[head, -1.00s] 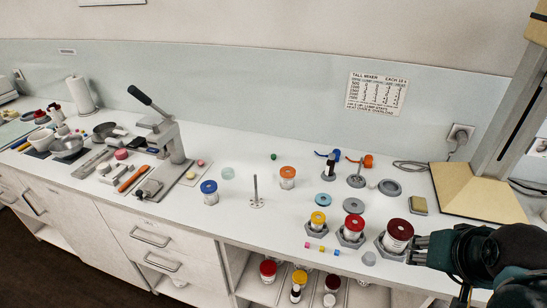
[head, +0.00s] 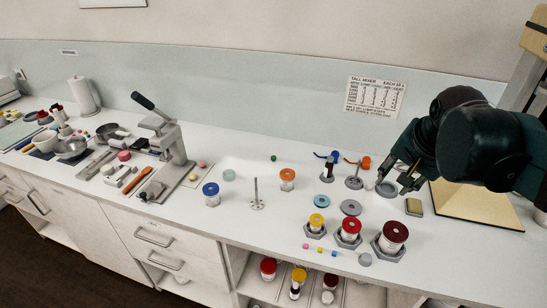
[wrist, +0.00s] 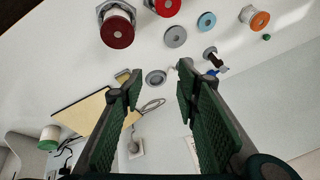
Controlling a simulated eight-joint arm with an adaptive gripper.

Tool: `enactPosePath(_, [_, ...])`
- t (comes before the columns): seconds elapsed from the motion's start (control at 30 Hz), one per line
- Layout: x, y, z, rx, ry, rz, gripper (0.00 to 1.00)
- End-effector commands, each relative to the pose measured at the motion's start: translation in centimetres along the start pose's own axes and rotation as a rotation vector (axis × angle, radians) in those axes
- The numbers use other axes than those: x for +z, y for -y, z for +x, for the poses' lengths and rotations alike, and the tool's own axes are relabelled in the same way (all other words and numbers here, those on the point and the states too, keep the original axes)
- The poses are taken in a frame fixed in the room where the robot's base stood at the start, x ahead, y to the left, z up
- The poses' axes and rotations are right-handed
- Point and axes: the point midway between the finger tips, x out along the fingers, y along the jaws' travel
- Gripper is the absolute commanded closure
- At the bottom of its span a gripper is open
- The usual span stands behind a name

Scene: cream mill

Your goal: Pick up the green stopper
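A small green stopper (head: 273,158) sits on the white counter near the back wall, left of the orange-topped jar (head: 287,178). In the wrist view the green stopper (wrist: 266,37) is a small dot at the upper right, beside the orange-topped jar (wrist: 259,20). My gripper (head: 395,184) is over the right back of the counter, well to the right of the stopper. In the wrist view my gripper (wrist: 159,84) has its two green-padded fingers spread apart with nothing between them.
Near my gripper are a grey ring (head: 387,189) and a yellowish block (head: 414,207). Left of it stand a blue-and-black piece (head: 328,170) and a stand with an orange part (head: 355,181). Jars with dark red (head: 394,232), red and yellow lids stand in front.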

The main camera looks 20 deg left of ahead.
Motion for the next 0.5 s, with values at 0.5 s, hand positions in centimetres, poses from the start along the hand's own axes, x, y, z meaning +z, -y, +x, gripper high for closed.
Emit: enactPosePath(0.5, [-4.9, 9.3, 2.1, 0.036, 0.08, 0.214, 0.68])
